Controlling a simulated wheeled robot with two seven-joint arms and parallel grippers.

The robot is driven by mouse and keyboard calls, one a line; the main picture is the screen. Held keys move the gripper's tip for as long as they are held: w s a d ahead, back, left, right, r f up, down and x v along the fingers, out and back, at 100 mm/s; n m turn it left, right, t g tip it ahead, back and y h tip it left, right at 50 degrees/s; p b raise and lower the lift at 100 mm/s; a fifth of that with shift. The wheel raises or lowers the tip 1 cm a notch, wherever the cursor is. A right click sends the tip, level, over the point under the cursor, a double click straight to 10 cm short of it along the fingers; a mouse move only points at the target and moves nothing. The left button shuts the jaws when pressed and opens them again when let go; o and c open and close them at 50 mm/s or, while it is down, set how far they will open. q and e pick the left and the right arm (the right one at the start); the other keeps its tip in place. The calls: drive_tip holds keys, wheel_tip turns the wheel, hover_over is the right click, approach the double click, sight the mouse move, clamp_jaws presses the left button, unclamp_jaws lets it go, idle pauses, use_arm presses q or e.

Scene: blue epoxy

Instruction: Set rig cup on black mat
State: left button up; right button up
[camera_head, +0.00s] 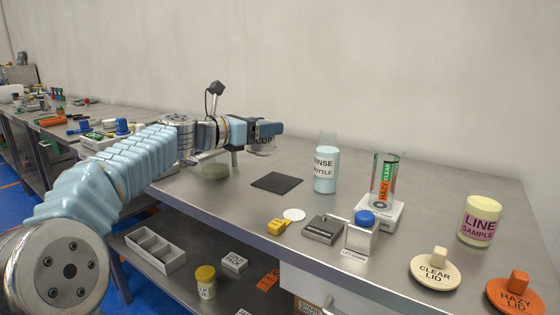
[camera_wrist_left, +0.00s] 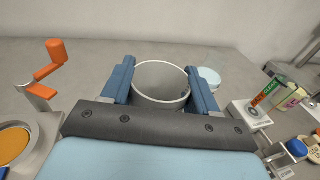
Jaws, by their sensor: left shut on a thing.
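The rig cup (camera_head: 262,142) is a grey cup with dark lettering. My left gripper (camera_head: 268,128) is shut on it and holds it upright above the bench, behind and left of the black mat. In the left wrist view the open-topped cup (camera_wrist_left: 161,98) sits between the blue fingers of the gripper (camera_wrist_left: 160,82). The black mat (camera_head: 277,182) lies flat and bare on the steel bench; I cannot make it out in the wrist view. My right gripper is not in view.
The rinse bottle (camera_head: 325,172) stands right of the mat. A white disc (camera_head: 294,215), a yellow block (camera_head: 279,227) and a grey scale-like box (camera_head: 323,229) lie in front. A glass tube (camera_head: 385,178) stands further right. An orange crank (camera_wrist_left: 48,65) stands left in the wrist view.

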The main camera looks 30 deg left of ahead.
use_arm(q)
drive_tip(key=w+f+b, duration=0.1)
drive_tip(key=f, duration=0.2)
drive_tip(key=w+d+f+b, duration=0.1)
drive_tip(key=w+f, duration=0.1)
drive_tip(key=f, duration=0.1)
drive_tip(key=w+f, duration=0.1)
drive_tip(key=f, duration=0.2)
drive_tip(key=shift+w+d+b, duration=0.2)
drive_tip(key=shift+w+b, duration=0.05)
drive_tip(key=shift+b, duration=0.15)
drive_tip(key=o, duration=1.2)
drive_tip(key=shift+c, duration=0.2)
drive_tip(key=b+v, duration=0.1)
drive_tip(key=v, duration=1.1)
